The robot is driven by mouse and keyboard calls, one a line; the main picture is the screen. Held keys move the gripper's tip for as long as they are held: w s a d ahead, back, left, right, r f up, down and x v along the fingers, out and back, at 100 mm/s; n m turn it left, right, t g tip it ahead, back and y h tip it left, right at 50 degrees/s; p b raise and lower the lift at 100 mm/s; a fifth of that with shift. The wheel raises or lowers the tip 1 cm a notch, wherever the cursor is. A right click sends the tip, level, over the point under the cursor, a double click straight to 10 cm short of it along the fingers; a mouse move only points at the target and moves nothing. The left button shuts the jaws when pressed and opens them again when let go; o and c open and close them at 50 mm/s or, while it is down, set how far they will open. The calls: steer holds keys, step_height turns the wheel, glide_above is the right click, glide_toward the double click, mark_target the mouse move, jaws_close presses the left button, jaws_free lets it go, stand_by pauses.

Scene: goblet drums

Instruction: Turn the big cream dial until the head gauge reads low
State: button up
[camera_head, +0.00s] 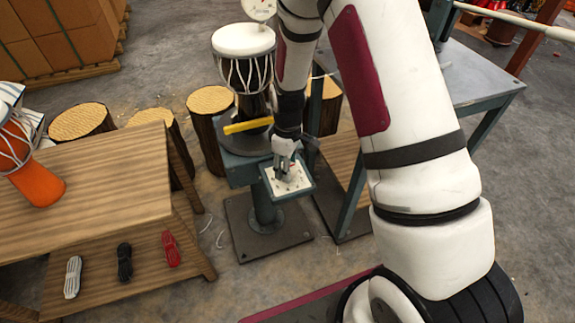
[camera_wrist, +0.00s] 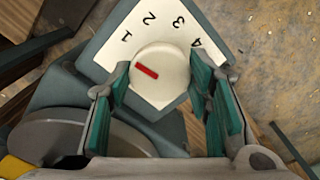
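The big cream dial (camera_wrist: 168,62) sits on a white plate numbered 1 to 4 (camera_wrist: 121,65) in the wrist view. Its red mark lies left of centre, its outer end toward the left, below the 1. My gripper (camera_wrist: 160,62) has a teal-padded finger on each side of the dial, tips close against its edges; I cannot tell whether they press on it. In the head view my gripper (camera_head: 284,172) is down at the plate (camera_head: 299,184) and hides most of the dial. The round white gauge (camera_head: 261,9) is cut by the top edge; its reading is too small to tell.
A goblet drum with a white head (camera_head: 243,40) stands on the stand behind the plate, beside a yellow bar (camera_head: 248,126). A wooden table (camera_head: 110,180) with an orange drum (camera_head: 38,182) is at left. Log stools (camera_head: 80,121) stand behind it. A grey-topped table (camera_head: 475,75) is at right.

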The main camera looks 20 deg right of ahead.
steer(key=shift+m, duration=0.4)
steer(key=m, duration=0.3)
steer(key=shift+m+p, duration=0.35)
steer(key=shift+m, duration=1.65)
steer(key=o, duration=1.1)
steer(key=shift+o, duration=0.2)
step_height(320, 180, up, 12)
